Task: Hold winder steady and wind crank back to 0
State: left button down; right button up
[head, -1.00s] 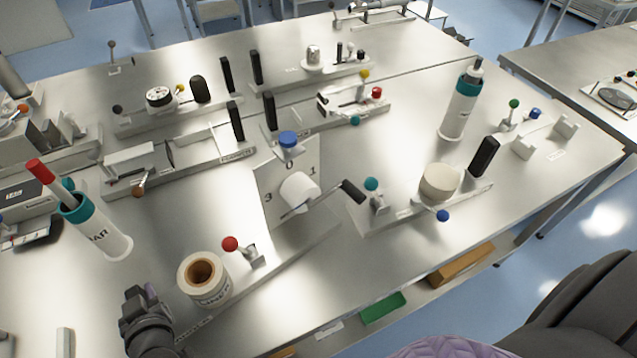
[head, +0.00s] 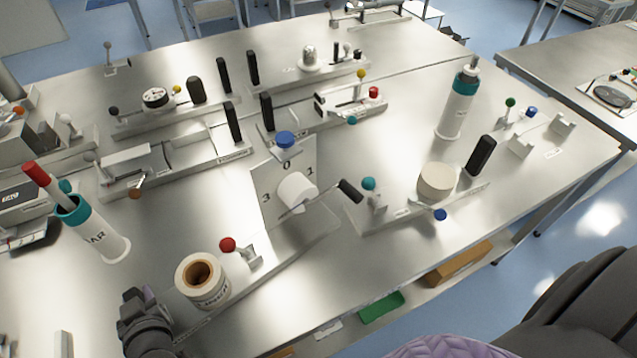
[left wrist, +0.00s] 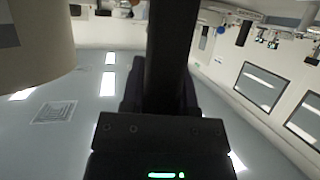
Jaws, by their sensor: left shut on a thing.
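The winder is a pale upright plate (head: 270,205) marked 0 at the top, 1 at the right and 3 at the left. A white hub (head: 297,190) sits on its face. The crank's black grip (head: 350,191) sticks out to the right, below the 1. A paper roll (head: 203,280) stands on the winder's base; a cream roll also shows in the left wrist view (left wrist: 40,45). My left gripper (head: 138,305) is left of the roll, shut on a black post (left wrist: 172,55). Its fingertips are largely hidden. My right gripper is out of view.
A red-balled lever (head: 228,244) stands between roll and plate. A station with a cream roll (head: 437,180) and teal ball (head: 369,184) is close to the right of the crank. The bare table in front of the winder is clear.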

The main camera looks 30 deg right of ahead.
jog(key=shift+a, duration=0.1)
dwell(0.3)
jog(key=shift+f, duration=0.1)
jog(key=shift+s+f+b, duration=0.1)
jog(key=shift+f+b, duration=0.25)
jog(key=shift+b, duration=0.05)
dwell(0.5)
dwell(0.4)
